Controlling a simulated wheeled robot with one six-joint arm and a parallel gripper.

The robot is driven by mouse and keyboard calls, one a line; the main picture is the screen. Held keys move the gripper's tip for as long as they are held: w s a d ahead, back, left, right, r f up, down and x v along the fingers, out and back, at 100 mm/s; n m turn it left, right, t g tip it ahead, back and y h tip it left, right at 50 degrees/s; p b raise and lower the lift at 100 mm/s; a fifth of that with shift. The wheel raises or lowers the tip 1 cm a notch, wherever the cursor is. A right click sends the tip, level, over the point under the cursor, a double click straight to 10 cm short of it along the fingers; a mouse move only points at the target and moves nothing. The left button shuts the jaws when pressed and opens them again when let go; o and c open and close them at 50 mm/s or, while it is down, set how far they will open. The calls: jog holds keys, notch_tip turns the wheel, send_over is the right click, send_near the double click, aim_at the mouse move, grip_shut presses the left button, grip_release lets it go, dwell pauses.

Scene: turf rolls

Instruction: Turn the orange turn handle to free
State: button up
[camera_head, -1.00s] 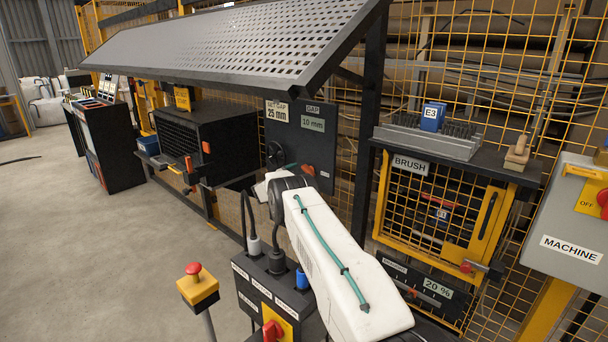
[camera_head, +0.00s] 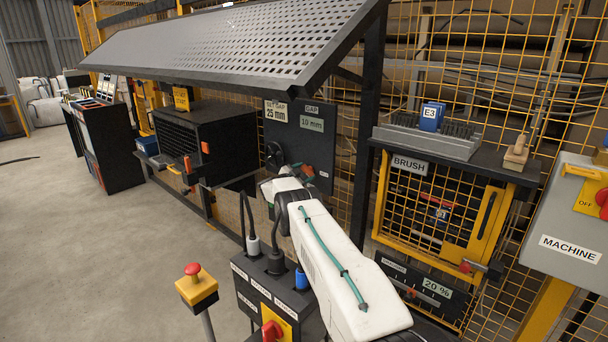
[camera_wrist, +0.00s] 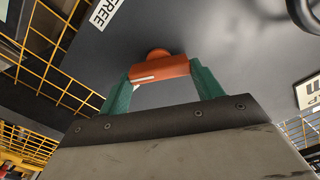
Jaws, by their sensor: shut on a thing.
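The orange turn handle (camera_wrist: 162,68) shows in the wrist view as a short bar with a white line and a round orange hub behind it. It is mounted on a dark panel (camera_wrist: 210,30). My gripper (camera_wrist: 160,73) has green fingers on either side of the bar and is shut on it. A white FREE label (camera_wrist: 104,11) is on the panel, to the upper left of the handle. In the head view the handle (camera_head: 308,170) is a small orange spot at the lower right of the panel, partly hidden by my gripper.
A black handwheel (camera_head: 274,155) sits on the same panel, left of my gripper. A "GAP 10 mm" display (camera_head: 312,123) is above. A perforated sloping plate (camera_head: 240,45) overhangs the area. A socket box (camera_head: 262,290) and a red-topped stop post (camera_head: 195,285) stand in front.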

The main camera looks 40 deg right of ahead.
jog(key=shift+m, duration=0.4)
jog(key=m, duration=0.5)
jog(key=shift+f, duration=0.1)
jog(key=m, duration=0.6)
jog(key=shift+s+f, duration=0.1)
dwell(0.5)
jog(key=o, duration=1)
jog(key=shift+d, duration=0.1)
jog(key=a, duration=0.7)
jog(key=shift+s+a, duration=0.3)
jog(key=shift+a, duration=0.1)
